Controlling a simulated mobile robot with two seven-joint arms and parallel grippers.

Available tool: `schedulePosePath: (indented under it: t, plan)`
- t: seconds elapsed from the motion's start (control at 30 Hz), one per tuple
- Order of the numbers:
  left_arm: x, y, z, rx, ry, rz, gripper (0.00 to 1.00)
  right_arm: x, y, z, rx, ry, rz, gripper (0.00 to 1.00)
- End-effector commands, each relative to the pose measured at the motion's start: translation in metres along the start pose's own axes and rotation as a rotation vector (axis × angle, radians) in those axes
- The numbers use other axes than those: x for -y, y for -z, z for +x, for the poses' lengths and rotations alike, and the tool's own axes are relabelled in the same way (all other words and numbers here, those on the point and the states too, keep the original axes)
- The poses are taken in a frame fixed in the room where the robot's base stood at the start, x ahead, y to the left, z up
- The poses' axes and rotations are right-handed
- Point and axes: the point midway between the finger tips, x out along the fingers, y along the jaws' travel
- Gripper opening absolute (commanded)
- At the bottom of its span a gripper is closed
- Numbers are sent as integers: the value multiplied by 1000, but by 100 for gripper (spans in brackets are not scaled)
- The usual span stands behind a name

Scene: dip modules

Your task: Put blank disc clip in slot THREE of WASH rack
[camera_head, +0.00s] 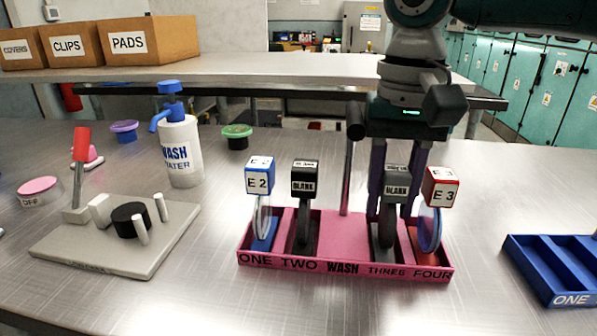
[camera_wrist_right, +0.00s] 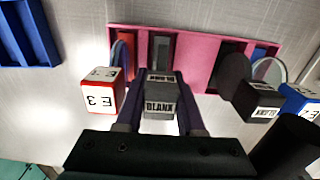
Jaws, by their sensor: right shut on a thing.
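The pink WASH rack (camera_head: 345,268) stands on the bench with its slots marked ONE to FOUR. A blank disc clip (camera_head: 396,186) with a grey block and dark disc stands upright at slot THREE, its disc reaching down inside the rack walls. My right gripper (camera_head: 396,200) is shut on its block from above; the block also shows between the fingers in the right wrist view (camera_wrist_right: 160,97). I cannot tell whether the disc touches the slot's floor. My left gripper is not in view.
Blue E2 clip (camera_head: 259,178) stands in slot ONE, a black BLANK clip (camera_head: 305,180) in TWO, and red E3 clip (camera_head: 441,188) in FOUR, close beside my gripper. A blue rack (camera_head: 552,285) is at right, a grey fixture (camera_head: 110,255) and wash bottle (camera_head: 181,150) at left.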

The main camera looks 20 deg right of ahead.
Motion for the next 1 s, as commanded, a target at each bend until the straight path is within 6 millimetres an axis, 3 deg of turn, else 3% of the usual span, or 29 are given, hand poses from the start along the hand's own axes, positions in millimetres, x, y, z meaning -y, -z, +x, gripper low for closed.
schedulePosePath:
  t: [0.1,0.13,0.2,0.57,1.0]
  plan:
    - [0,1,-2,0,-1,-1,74,0,0,2,0,1,0,0]
    - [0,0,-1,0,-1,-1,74,0,0,2,0,1,0,40]
    - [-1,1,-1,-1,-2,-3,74,0,0,2,-1,1,0,48]
    - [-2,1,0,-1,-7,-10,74,0,0,-4,-1,2,1,50]
    - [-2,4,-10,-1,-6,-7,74,1,1,-95,-2,4,0,50]
